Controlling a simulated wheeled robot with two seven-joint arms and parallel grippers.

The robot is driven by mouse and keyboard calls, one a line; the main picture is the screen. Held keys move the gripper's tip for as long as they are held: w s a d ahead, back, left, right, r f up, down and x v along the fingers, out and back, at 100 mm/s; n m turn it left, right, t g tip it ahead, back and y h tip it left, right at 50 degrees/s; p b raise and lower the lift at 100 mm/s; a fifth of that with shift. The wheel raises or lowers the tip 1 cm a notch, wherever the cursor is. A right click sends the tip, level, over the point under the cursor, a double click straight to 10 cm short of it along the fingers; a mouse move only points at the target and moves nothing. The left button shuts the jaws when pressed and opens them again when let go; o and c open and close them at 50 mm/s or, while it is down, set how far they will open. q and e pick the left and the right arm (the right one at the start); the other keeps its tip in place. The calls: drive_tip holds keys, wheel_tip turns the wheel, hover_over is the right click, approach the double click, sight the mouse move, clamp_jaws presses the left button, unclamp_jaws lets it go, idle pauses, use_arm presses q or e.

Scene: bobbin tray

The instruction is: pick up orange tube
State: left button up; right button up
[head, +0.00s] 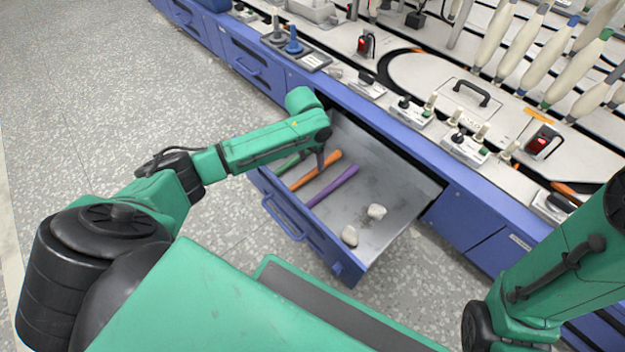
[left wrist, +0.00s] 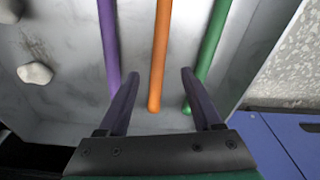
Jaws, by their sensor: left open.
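The orange tube (head: 316,171) lies in the open drawer, between a purple tube (head: 333,186) and a green tube (head: 289,163). In the left wrist view the orange tube (left wrist: 161,55) runs lengthwise, with its near end between the two fingers. My left gripper (head: 320,158) is over the drawer by the tubes, and it also shows in the left wrist view (left wrist: 160,90) with its fingers spread apart and nothing held. The purple tube (left wrist: 109,45) is beside the left finger, and the green tube (left wrist: 206,55) is beside the right finger. My right gripper is not in view.
Two whitish lumps (head: 376,211) (head: 349,235) lie in the drawer's right part. The drawer's blue front (head: 300,230) and metal walls surround the tubes. The machine bench (head: 440,90) with switches and bobbins stands behind. Bare drawer floor (head: 385,180) shows at the right.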

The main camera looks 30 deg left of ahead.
sight(313, 171)
use_arm(q)
drive_tip(key=shift+f+b, duration=0.35)
drive_tip(key=shift+f, duration=0.2)
drive_tip(key=f+b, duration=0.4)
drive_tip(key=b, duration=0.1)
drive_tip(key=shift+w+d+f, duration=0.1)
drive_tip(key=shift+w+f, duration=0.1)
drive_tip(key=shift+f, duration=0.15)
drive_tip(key=shift+r, duration=0.25)
clamp_jaws()
drive_tip(key=shift+p, duration=0.3)
